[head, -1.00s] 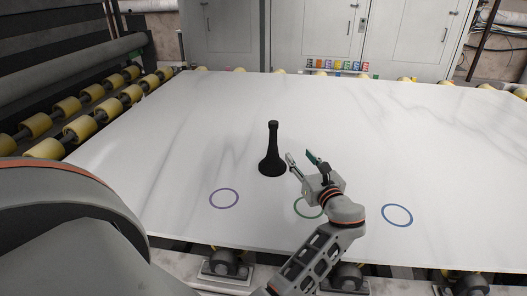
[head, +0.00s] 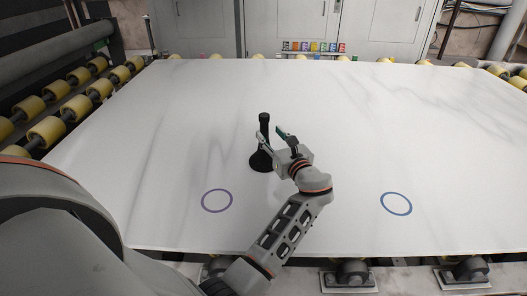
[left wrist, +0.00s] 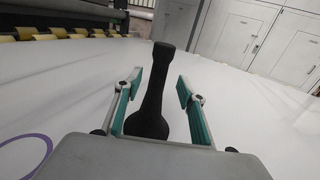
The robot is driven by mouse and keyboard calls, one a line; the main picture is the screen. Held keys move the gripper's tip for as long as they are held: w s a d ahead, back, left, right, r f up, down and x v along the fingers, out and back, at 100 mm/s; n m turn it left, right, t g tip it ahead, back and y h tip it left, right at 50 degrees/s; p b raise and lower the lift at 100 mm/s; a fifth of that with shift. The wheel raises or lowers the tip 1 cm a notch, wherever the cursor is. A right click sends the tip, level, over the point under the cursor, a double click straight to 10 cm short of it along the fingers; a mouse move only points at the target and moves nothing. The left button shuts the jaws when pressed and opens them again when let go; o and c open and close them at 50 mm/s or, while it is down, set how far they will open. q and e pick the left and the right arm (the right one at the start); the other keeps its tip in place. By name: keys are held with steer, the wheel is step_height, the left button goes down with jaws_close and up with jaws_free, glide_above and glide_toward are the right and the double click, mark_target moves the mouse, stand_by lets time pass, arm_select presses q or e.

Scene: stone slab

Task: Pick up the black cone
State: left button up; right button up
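The black cone (head: 264,127) stands upright on the white stone slab (head: 350,120), with a wide base and a narrow neck with a knobbed top. My left gripper (head: 272,137) is open right at the cone, its fingers near the neck. In the left wrist view, the cone (left wrist: 155,95) stands between the two green-padded fingers of the gripper (left wrist: 160,98), with gaps visible on both sides. The lowest part of its base is hidden by the gripper body. My right gripper is not in view.
A purple ring (head: 217,200) and a blue ring (head: 396,204) are marked on the slab. Rollers (head: 47,131) line the left side. Small coloured items (head: 312,46) sit beyond the far edge, before grey cabinets (head: 375,28). Most of the slab is clear.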

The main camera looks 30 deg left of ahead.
mark_target(266, 130)
arm_select(q)
steer(key=x, duration=0.5)
steer(key=shift+a, duration=0.1)
jaws_close()
